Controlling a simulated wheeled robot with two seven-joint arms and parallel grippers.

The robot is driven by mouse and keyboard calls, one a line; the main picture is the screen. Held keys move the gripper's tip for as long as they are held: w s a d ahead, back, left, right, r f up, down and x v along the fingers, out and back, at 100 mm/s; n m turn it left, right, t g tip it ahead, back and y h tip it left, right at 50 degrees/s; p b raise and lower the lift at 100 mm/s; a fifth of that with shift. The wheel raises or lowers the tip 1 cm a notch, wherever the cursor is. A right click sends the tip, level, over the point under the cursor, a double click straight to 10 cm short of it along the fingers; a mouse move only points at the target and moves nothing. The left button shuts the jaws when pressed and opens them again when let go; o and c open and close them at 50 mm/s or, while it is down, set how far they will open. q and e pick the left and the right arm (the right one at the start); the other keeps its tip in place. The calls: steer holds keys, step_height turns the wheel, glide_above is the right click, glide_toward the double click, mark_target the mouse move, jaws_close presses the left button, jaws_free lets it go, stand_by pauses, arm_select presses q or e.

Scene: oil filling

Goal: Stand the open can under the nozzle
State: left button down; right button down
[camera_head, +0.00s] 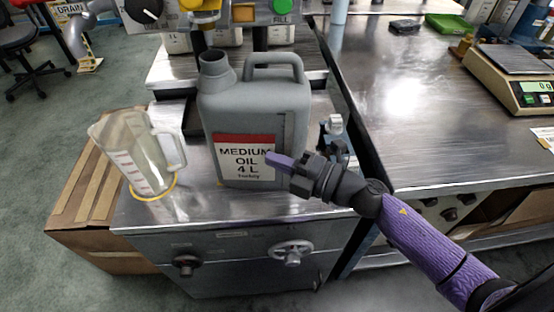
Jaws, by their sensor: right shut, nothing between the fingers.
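A grey can (253,120) with an open neck at its top left and a handle on top stands upright on the metal bench. Its label reads "MEDIUM OIL 4 L". My right gripper (272,160) is shut and empty in front of the can's lower right side, overlapping the label in the picture; I cannot tell whether it touches. My left gripper is not in view.
A clear measuring jug (137,152) stands tilted-looking at the bench's left edge, on a yellow ring. A cardboard box (85,205) is below left. A small clamp-like fitting (334,135) is right of the can. A scale (515,75) stands on the right-hand table, whose middle is clear.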

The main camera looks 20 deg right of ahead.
steer(key=shift+w, duration=0.15)
steer(key=shift+w, duration=0.85)
steer(key=shift+s, duration=0.1)
